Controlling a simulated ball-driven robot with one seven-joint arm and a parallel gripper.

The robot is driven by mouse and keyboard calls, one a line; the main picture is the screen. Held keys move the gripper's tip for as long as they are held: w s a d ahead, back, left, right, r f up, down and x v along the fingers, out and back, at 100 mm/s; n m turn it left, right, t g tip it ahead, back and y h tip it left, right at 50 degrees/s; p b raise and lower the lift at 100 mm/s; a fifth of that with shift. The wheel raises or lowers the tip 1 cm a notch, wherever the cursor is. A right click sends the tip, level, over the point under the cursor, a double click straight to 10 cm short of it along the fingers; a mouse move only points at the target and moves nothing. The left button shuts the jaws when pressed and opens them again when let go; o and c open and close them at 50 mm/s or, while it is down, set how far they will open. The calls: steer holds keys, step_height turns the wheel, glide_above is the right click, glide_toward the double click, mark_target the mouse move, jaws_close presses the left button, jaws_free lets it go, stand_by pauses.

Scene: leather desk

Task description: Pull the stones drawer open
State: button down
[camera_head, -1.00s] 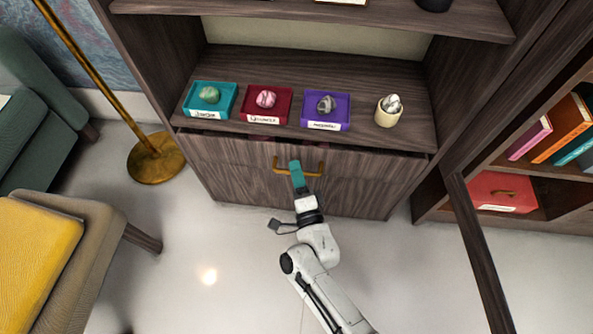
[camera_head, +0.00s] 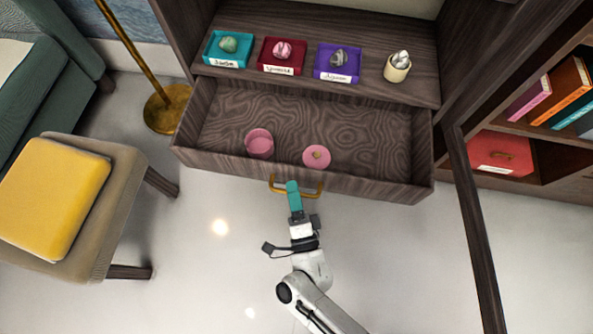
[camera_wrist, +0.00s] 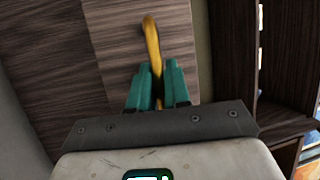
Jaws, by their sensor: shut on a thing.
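The stones drawer (camera_head: 372,140) is a wide dark wood drawer, pulled well out of the cabinet in the head view, with its inside showing. A brass bar handle (camera_head: 314,194) is on its front. My gripper (camera_head: 292,187) has teal fingers and is shut on the handle near its left-middle part. In the wrist view the teal fingers (camera_wrist: 157,85) close around the yellow handle (camera_wrist: 151,38) against the wood front. Inside the drawer are a pink round cup (camera_head: 259,144) and a pink disc (camera_head: 316,157) with a small tan centre.
On the shelf above stand a teal tray (camera_head: 211,56), a maroon tray (camera_head: 265,62) and a purple tray (camera_head: 322,70), each with a stone, and a cream cup (camera_head: 395,73). A yellow-cushioned stool (camera_head: 52,190) is at left. Floor in front is clear.

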steer(key=shift+s+a, duration=0.1)
steer(key=shift+s, duration=0.45)
steer(key=c, duration=1.2)
jaws_free()
steer(key=shift+o, duration=0.2)
steer(key=v, duration=1)
steer(key=shift+s+f+p, duration=0.15)
steer(key=shift+s+p, duration=0.2)
